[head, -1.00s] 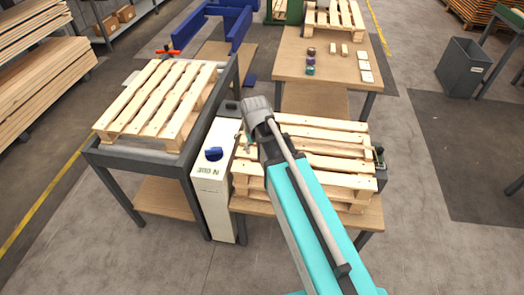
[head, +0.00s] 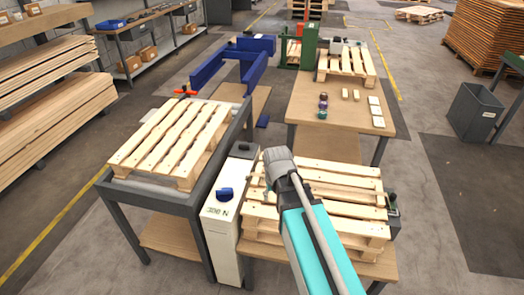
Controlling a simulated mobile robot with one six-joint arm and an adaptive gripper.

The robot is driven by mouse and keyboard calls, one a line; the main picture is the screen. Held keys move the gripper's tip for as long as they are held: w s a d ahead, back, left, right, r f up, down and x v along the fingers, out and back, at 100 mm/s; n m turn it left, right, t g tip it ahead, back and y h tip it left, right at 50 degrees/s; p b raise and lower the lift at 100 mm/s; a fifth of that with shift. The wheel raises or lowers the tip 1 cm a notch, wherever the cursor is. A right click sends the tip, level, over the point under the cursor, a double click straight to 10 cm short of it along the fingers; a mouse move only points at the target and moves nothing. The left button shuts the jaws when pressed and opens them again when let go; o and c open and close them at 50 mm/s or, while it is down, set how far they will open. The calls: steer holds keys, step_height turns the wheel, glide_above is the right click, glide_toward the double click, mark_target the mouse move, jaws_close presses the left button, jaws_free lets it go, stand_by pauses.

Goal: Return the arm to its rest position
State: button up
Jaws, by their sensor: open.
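My arm (head: 316,250) shows in the head view as a teal link with a grey tube along it, rising from the bottom edge to a grey rounded joint (head: 279,165). That joint appears in front of the left part of a stack of wooden pallets (head: 341,187). My gripper cannot be made out; the part of the arm beyond the joint is mostly hidden.
The pallet stack is on a low wooden table. Left of it stand a white cabinet (head: 226,207) with a blue knob and a grey-framed table with a pallet (head: 172,143). Behind is a wooden table (head: 340,112) with small parts. A grey bin (head: 474,112) stands right, near open floor.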

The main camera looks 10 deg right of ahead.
steer(key=s+d+r+g+p, duration=0.1)
steer(key=s+d, duration=0.3)
steer(key=s, duration=0.2)
steer(key=shift+s+d+r+m, duration=0.3)
steer(key=shift+s+d, duration=0.1)
stand_by(0.9)
steer(key=n+b, duration=0.3)
steer(key=n, duration=1.5)
glide_above(224, 189)
step_height(224, 189, down, 4)
steer(key=shift+r, duration=0.1)
step_height(224, 189, down, 14)
steer(key=b, duration=1.4)
steer(key=shift+r, duration=0.1)
